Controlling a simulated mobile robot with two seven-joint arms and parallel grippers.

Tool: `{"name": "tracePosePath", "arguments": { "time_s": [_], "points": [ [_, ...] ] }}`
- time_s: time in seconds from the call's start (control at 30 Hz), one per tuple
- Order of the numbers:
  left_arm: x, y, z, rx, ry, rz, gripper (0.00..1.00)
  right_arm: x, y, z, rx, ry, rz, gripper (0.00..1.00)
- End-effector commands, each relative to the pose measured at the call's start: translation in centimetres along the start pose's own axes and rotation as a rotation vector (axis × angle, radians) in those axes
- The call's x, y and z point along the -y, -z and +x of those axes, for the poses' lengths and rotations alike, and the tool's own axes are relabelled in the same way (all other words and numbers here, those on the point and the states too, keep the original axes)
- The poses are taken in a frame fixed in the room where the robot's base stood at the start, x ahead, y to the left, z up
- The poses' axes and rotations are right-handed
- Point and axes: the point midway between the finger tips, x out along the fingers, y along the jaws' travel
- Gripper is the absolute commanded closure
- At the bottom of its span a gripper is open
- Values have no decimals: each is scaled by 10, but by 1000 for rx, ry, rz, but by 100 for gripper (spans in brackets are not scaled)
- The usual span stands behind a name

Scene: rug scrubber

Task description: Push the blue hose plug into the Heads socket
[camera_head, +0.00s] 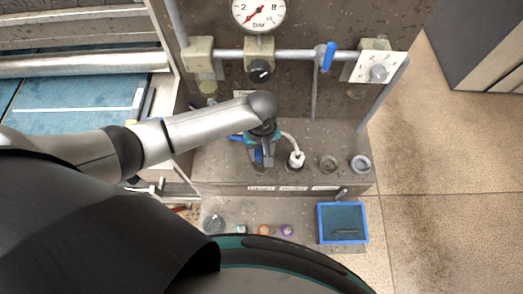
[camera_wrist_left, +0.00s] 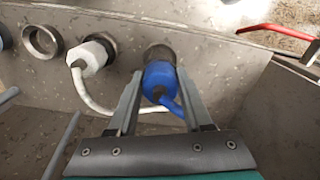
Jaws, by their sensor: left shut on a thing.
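The blue hose plug (camera_wrist_left: 160,80) is between the fingers of my left gripper (camera_wrist_left: 160,92), which is shut on it. Its front end meets a dark round socket (camera_wrist_left: 158,53) in the wrist view. I cannot tell how deep it sits. A blue hose runs back from the plug between the fingers. In the head view my left gripper (camera_head: 263,150) is above the ledge, with the plug (camera_head: 259,160) partly hidden beneath it. This socket is the leftmost of the row there. The label (camera_head: 262,188) in front is too blurred to read. My right gripper is out of view.
A white plug (camera_head: 296,160) with a pale hose is right beside it. Two grey sockets (camera_head: 328,163) (camera_head: 360,164) stand open to the right. A pipe with knobs and a blue-handled valve (camera_head: 328,57) crosses above. A blue tray (camera_head: 342,223) and small coloured caps lie in front.

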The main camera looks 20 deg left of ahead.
Motion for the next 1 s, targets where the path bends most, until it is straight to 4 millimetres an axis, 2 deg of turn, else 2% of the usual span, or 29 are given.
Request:
{"name": "tracePosePath", "arguments": {
  "time_s": [1.0],
  "points": [
    [0, -1, 11, 0, -1, 0, 100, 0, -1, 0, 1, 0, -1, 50]
  ]
}}
